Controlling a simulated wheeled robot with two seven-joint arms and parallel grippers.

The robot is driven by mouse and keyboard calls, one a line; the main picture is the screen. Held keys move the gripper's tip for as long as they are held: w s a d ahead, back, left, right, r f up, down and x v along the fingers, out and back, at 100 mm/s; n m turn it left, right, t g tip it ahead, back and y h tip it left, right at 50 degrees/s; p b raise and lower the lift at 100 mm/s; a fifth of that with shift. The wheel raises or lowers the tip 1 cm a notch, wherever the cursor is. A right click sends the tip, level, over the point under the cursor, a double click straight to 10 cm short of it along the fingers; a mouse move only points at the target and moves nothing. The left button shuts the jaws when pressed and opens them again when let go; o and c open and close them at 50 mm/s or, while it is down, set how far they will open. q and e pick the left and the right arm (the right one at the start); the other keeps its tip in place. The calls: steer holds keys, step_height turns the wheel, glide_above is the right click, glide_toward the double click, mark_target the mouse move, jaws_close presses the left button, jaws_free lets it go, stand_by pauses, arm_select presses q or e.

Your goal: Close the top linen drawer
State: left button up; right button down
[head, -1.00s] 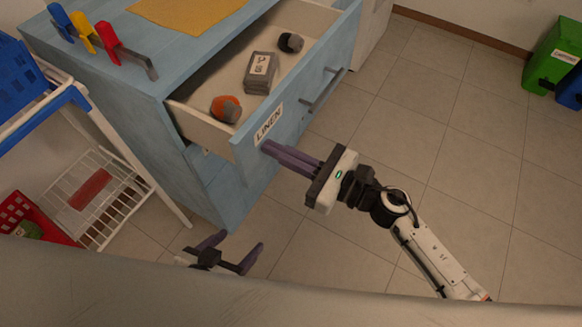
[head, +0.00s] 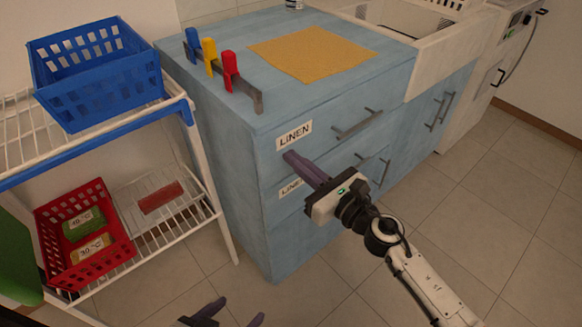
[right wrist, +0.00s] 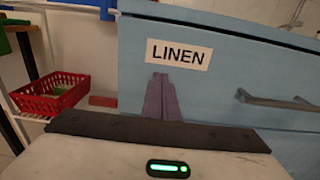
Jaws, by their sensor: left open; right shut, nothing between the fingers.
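The top linen drawer (head: 345,141) is a blue front with a white LINEN label and a grey bar handle (head: 357,123). Its front looks flush with the blue cabinet (head: 235,165), and its inside is hidden. My right gripper (head: 289,156) is shut and empty, with its purple fingertips at the drawer front just below the label; I cannot tell if they touch. In the right wrist view the fingers (right wrist: 161,97) stand just under the LINEN label (right wrist: 179,54). My left gripper (head: 232,311) is open and empty at the bottom edge, low in front of the cabinet.
A second LINEN drawer is partly hidden behind my right gripper. A white rack (head: 75,150) at left holds a blue basket (head: 95,75) and a red basket (head: 83,232). Floor at right is clear.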

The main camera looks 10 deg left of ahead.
steer(key=shift+w+a+r, duration=0.15)
steer(key=shift+a+r, duration=0.05)
steer(key=shift+r, duration=0.15)
steer(key=s+d+f+m+t+h+p, duration=0.1)
steer(key=s+d+f+m+h+p, duration=0.2)
steer(key=s+d+m, duration=0.75)
steer(key=s+d+f+m+t+h, duration=0.25)
steer(key=d+m+h, duration=0.4)
steer(key=m, duration=0.85)
steer(key=s+d+f+m+g+p, duration=0.1)
steer(key=s+d+f+m+g, duration=0.1)
steer(key=s+f+m, duration=0.4)
steer(key=s+d+f+m+g+h+p, duration=0.1)
steer(key=s+d+f+m+g, duration=0.2)
steer(key=s+m, duration=0.6)
step_height(320, 180, down, 3)
steer(key=m+g, duration=0.2)
steer(key=m, duration=0.1)
steer(key=shift+s, duration=0.25)
steer(key=shift+d+h, duration=0.1)
steer(key=shift+h, duration=0.15)
